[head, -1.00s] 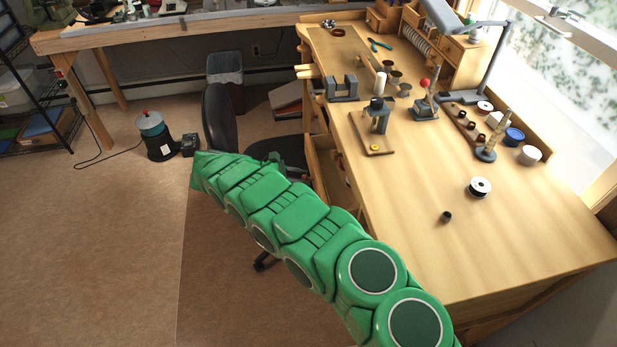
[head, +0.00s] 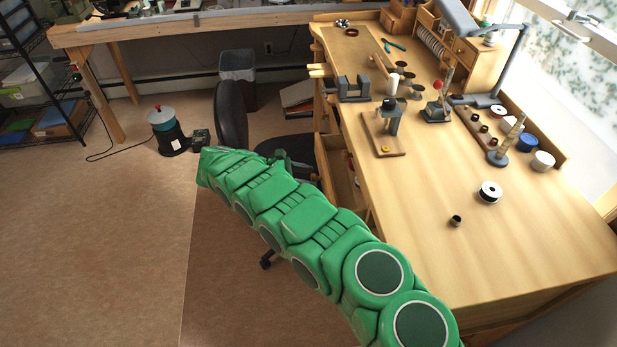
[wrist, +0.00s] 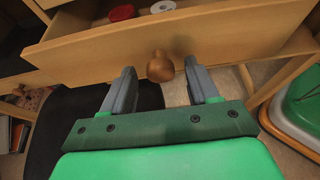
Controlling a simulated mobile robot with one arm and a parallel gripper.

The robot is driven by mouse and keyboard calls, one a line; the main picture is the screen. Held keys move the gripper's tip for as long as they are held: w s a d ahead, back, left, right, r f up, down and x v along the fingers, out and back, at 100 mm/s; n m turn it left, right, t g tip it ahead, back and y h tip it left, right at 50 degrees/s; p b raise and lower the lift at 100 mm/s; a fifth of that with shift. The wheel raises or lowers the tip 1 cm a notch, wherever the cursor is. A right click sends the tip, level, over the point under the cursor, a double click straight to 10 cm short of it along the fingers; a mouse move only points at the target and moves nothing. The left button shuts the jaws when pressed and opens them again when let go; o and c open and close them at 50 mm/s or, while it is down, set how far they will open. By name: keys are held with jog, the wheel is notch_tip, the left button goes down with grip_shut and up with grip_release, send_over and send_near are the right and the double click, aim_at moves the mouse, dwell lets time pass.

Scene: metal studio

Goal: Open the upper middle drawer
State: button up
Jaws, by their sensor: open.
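A wooden drawer (wrist: 210,32) fills the upper part of the wrist view and stands partly pulled out, with its inside showing. Its round wooden knob (wrist: 160,66) is between the fingertips of my gripper (wrist: 160,74). The two grey fingers are open, with a gap on each side of the knob. In the head view an open drawer (head: 336,165) sticks out from the left side of the wooden workbench (head: 450,230). My green arm reaches toward that side, and the fingers are hidden there.
A red lid (wrist: 121,13) and a white round thing (wrist: 163,6) lie in the drawer. A black chair (head: 232,115) stands close to the bench, beside my arm. Tools and spools stand on the bench top. The floor at left (head: 90,240) is clear.

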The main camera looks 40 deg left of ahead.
jog(key=v, duration=0.6)
jog(key=shift+s+a, duration=0.2)
jog(key=shift+a, duration=0.05)
jog(key=shift+r, duration=0.1)
jog(key=shift+s, duration=0.1)
jog(key=s+d+f+n+t+y, duration=0.1)
jog(key=d+f+n+t+y, duration=0.25)
jog(key=n, duration=1.05)
jog(key=s+d+n+t+y, duration=0.25)
jog(key=n+t+y, duration=0.3)
jog(key=n, duration=0.75)
jog(key=w, duration=0.8)
jog(key=shift+f+g+y, duration=0.25)
jog(key=shift+g+y, duration=0.05)
grip_shut()
